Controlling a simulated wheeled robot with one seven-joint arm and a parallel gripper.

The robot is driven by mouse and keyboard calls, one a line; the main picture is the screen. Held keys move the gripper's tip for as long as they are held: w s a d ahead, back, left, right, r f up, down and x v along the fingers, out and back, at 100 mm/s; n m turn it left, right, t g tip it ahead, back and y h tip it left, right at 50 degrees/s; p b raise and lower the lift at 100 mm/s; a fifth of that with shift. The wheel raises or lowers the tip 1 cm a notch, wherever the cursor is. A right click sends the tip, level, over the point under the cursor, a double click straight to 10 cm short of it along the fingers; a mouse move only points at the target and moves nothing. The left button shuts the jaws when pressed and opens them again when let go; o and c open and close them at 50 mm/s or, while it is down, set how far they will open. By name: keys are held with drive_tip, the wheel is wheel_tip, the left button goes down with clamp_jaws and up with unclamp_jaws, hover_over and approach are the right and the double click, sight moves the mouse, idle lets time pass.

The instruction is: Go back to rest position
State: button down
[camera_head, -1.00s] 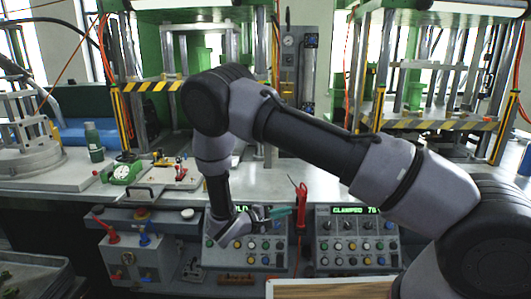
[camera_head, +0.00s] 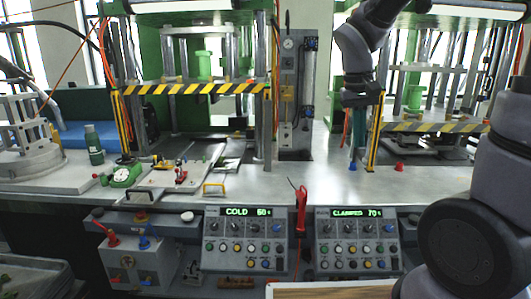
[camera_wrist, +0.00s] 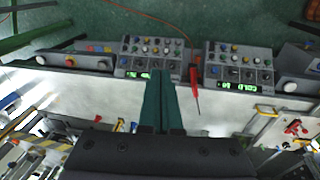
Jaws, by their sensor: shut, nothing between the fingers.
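My gripper (camera_head: 356,160) points down above the steel workbench, in front of the right press, in the head view. Its teal fingers (camera_wrist: 161,105) are together and empty in the wrist view. The arm rises from the lower right and bends high, partly out of the top of the head view. No object is held.
The left control panel (camera_head: 245,241) reads COLD and the right panel (camera_head: 357,241) reads CLAMPED. A red tool (camera_head: 301,212) hangs between them. Left press (camera_head: 190,88) and right press (camera_head: 430,127) stand behind. The bench's middle (camera_head: 290,182) is clear.

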drive_tip(key=s+d+r+m+t+y, duration=0.1)
drive_tip(key=s+r+m+t+y, duration=0.2)
drive_tip(key=s+r+t, duration=0.3)
drive_tip(key=s+r, duration=0.3)
drive_tip(key=r, duration=0.1)
drive_tip(key=shift+d+r+y, duration=0.25)
drive_tip(key=shift+d+y, duration=0.1)
drive_tip(key=shift+y, duration=0.05)
idle(1.3)
